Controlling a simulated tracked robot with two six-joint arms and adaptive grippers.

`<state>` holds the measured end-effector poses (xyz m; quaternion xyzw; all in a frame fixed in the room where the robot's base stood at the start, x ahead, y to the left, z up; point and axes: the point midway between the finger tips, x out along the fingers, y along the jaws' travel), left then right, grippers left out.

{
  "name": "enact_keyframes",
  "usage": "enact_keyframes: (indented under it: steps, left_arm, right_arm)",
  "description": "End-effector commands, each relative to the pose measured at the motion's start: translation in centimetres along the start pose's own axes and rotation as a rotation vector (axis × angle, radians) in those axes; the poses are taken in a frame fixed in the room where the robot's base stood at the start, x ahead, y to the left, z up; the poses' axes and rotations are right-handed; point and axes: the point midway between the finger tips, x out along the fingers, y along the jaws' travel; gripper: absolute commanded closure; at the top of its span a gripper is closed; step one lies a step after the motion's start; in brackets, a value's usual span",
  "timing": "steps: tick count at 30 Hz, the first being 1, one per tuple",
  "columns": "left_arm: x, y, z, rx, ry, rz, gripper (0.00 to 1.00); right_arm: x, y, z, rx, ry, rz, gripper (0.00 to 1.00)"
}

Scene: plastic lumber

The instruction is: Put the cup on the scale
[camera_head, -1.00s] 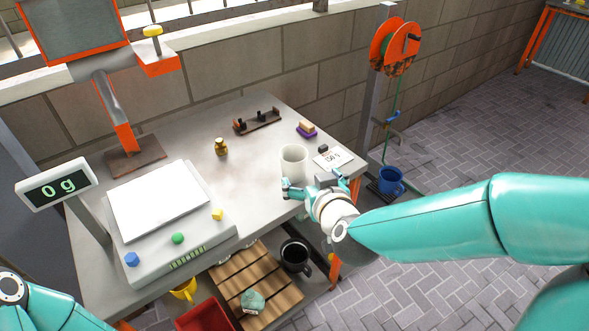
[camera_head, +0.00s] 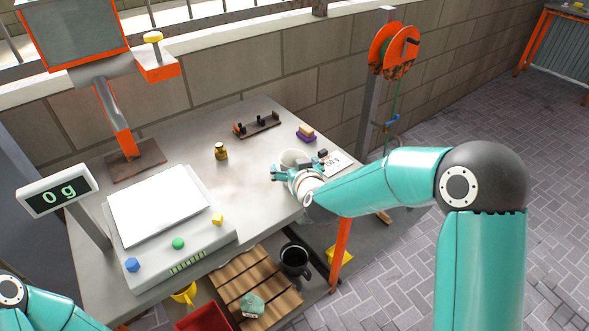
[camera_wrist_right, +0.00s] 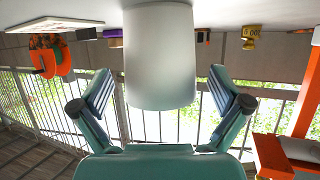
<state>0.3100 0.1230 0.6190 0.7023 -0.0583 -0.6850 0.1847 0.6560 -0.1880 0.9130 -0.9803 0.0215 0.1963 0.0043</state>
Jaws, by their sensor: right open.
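The white cup (camera_head: 291,156) stands upright near the right end of the grey table. The scale (camera_head: 157,205) is at the left of the table, with a bare white plate and a display (camera_head: 58,190) reading 0 g. My right gripper (camera_head: 293,169) is open at the near side of the cup and partly covers it. In the right wrist view the cup (camera_wrist_right: 160,55) is centred between the two spread fingers, with gaps on both sides. My left gripper is out of view; only part of my left arm shows at the lower left.
A brass weight (camera_head: 221,151), a dark rack (camera_head: 256,125), a purple-based block (camera_head: 306,133) and a labelled card (camera_head: 338,163) are on the table. The tabletop between scale and cup is clear.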

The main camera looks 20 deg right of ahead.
Motion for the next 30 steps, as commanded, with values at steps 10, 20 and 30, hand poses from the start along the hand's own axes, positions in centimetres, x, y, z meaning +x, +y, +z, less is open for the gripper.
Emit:
enact_keyframes:
  steps: [10,20,30]
  left_arm:
    - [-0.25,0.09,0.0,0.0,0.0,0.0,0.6]
    - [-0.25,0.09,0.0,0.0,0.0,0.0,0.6]
    - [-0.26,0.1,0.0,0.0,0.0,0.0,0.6]
  right_arm:
    - [1.55,-0.04,-0.11,0.0,0.002,-0.001,0.01]
    - [1.53,-0.07,-0.11,0.0,0.002,-0.001,0.49]
    - [1.49,-0.06,-0.19,0.0,0.002,-0.001,0.54]
